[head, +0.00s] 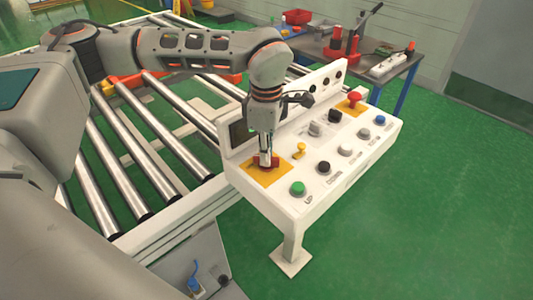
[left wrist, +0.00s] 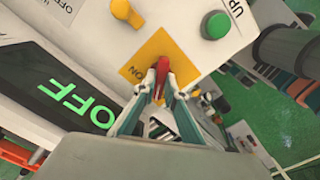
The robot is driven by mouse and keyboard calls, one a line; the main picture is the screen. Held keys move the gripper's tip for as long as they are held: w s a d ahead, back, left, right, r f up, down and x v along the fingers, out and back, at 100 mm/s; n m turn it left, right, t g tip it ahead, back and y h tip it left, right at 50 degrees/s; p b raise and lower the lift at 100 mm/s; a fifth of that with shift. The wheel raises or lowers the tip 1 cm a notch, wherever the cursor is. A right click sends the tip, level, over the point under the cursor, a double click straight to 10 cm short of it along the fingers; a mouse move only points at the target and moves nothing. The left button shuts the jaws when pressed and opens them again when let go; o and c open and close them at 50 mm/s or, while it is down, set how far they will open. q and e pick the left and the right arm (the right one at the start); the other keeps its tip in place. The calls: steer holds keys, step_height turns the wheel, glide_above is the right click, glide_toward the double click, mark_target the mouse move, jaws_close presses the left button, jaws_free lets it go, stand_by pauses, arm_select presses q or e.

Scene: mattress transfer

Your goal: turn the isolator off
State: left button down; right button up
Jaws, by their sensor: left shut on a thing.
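The isolator is a red handle (head: 274,162) on a yellow plate (head: 260,177) at the near left corner of the white control panel (head: 315,193). My left gripper (head: 265,155) points down onto it and is shut on the handle. In the left wrist view the red handle (left wrist: 161,73) sits between the fingertips (left wrist: 160,88), over the yellow plate (left wrist: 146,54), where "ON" is printed. The panel's dark display (left wrist: 65,100) shows "OFF" in green. My right gripper is not in view.
A green button (head: 298,188) marked "UP" and a yellow switch (head: 299,150) are close to the isolator. A red stop button (head: 354,98) is at the panel's far end. A roller conveyor (head: 150,170) lies left of the panel. Green floor is clear to the right.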

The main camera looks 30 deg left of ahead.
arm_select(q)
steer(key=shift+w+r+n, duration=0.1)
steer(key=shift+n, duration=1)
steer(key=c, duration=2.1)
jaws_free()
step_height(320, 180, up, 12)
